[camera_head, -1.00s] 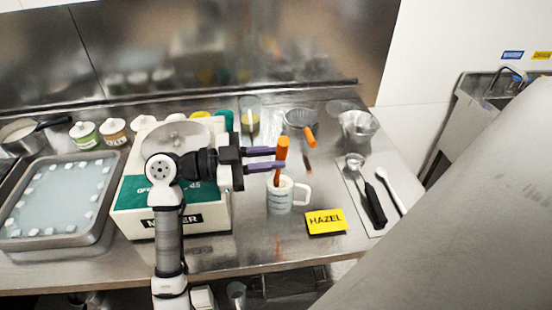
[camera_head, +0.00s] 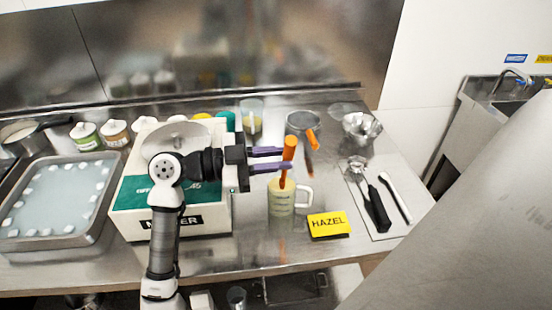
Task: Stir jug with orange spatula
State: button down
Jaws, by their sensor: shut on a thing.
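The jug (camera_head: 281,204) is a pale cup-like vessel with a handle on its right, standing upright on the steel counter. The orange spatula (camera_head: 289,148) stands in the jug with its handle rising above the rim and leaning a little to the right. Its lower end is hidden inside the jug. My gripper (camera_head: 281,159), with two purple fingers, reaches in from the left above the jug and is shut on the spatula's handle. The jug's contents cannot be made out.
A yellow HAZEL card (camera_head: 328,224) lies just right of the jug. A white and green box (camera_head: 190,218) stands to the left. Utensils lie on a mat (camera_head: 385,224) at the right.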

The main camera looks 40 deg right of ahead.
jog(key=shift+s+a+r+p, duration=0.15)
jog(key=shift+s+r+p, duration=0.15)
jog(key=shift+r, duration=0.45)
jog(key=shift+s+a+r+p, duration=0.25)
jog(key=shift+r+p, duration=0.1)
jog(key=shift+r, duration=0.4)
jog(key=shift+s+a+r+p, duration=0.1)
jog(key=shift+s+r+p, duration=0.2)
jog(key=shift+r, duration=0.45)
jog(key=shift+r, duration=0.1)
jog(key=shift+r, duration=2.4)
